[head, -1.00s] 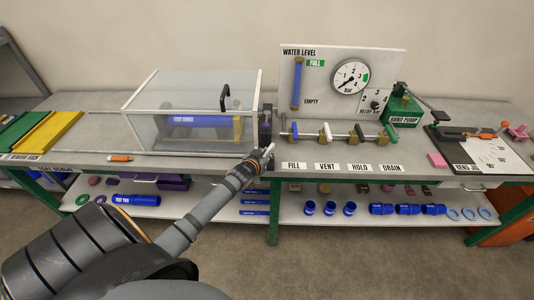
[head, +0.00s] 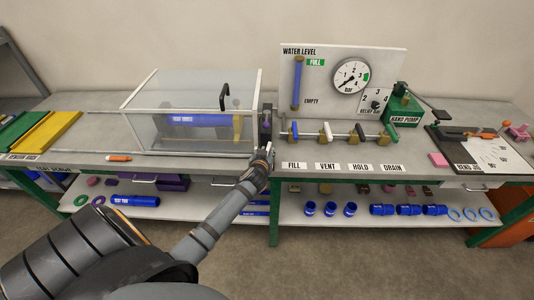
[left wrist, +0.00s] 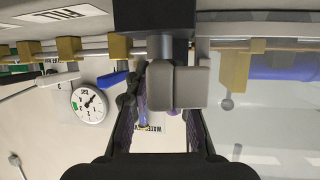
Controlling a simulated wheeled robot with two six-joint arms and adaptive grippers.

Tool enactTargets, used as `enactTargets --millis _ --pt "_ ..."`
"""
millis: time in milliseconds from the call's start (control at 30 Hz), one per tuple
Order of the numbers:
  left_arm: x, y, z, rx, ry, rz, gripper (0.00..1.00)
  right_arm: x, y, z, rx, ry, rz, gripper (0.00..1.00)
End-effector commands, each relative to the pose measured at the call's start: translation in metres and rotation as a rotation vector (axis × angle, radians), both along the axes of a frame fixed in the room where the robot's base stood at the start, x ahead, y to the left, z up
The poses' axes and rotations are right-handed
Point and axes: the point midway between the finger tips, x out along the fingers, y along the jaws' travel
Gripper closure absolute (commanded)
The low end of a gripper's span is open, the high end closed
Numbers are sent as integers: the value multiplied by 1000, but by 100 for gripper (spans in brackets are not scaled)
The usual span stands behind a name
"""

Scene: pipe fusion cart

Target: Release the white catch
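The catch, a pale grey-white block (left wrist: 178,87) on a dark mount, is at the centre of the left wrist view. In the head view only a small white bit (head: 269,147) of it shows by my left gripper (head: 264,154), at the front right corner of the clear box (head: 190,95). In the left wrist view my left gripper (left wrist: 165,122) has its fingers apart, with a gap between them. The block overlaps the right fingertip and hides it. I cannot tell whether the fingers touch the block. My right gripper is not in view.
A blue pipe (head: 190,119) lies inside the clear box. To the right, several valves with coloured handles (head: 325,128) line a rail, close to my left gripper. The gauge board (head: 340,80) stands behind. An orange-handled tool (head: 119,158) lies on the bench at left.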

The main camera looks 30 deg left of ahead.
Motion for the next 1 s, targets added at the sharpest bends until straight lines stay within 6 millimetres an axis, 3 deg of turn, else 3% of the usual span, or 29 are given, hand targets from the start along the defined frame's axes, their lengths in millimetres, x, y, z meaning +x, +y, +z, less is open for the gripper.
enactTargets --millis 67,433,800,1000 --pt "0 0 0 1 0 0 62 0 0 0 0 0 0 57" --pt "-6 -2 2 1 1 -2 62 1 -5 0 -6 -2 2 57" --pt "-77 -32 33 0 1 -2 62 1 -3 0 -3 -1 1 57" --pt "-99 -41 44 0 1 0 62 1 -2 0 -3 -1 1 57"
